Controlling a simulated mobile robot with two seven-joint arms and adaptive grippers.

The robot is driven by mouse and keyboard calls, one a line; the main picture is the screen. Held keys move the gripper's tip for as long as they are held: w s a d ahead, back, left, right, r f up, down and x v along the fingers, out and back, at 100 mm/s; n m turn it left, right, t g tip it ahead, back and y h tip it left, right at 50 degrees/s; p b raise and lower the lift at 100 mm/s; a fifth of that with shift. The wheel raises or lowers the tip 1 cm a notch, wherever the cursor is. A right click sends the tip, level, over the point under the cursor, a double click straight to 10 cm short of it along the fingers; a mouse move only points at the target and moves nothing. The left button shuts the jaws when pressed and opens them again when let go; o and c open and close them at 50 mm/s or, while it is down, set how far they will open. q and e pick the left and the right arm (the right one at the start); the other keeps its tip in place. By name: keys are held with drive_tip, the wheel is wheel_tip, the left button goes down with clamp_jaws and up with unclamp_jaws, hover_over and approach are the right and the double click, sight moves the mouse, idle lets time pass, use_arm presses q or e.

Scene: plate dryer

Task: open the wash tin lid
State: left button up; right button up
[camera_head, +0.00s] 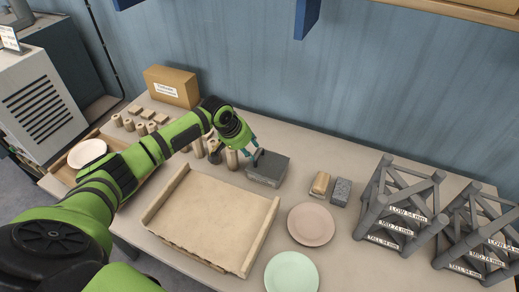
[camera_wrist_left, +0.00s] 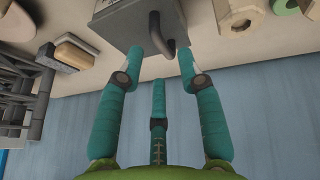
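The wash tin (camera_head: 268,170) is a small dark grey box standing on the table behind the tray. Its top looks closed. In the left wrist view the tin (camera_wrist_left: 112,22) is at the top, with a dark curved handle (camera_wrist_left: 170,42) on it. My left gripper (camera_head: 253,145) is above the tin's left back corner. In the left wrist view its teal fingers (camera_wrist_left: 161,62) are spread apart, with the handle near and partly between the tips. I cannot tell whether a finger touches it. My right gripper is in neither view.
A wide beige tray (camera_head: 212,220) lies in front of the tin. A sponge (camera_head: 320,183) and grey block (camera_head: 341,191) are to its right. A pink plate (camera_head: 311,224), green plate (camera_head: 291,274) and grey racks (camera_head: 402,204) stand farther right. Small cylinders (camera_head: 231,158) stand left; a cardboard box (camera_head: 171,87) is behind.

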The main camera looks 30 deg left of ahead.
sight(256, 157)
use_arm(q)
drive_tip(key=x, duration=0.3)
drive_tip(key=shift+w+d+f, duration=0.1)
drive_tip(key=shift+f, duration=0.1)
drive_tip(key=shift+x, duration=0.8)
drive_tip(key=shift+c, duration=0.4)
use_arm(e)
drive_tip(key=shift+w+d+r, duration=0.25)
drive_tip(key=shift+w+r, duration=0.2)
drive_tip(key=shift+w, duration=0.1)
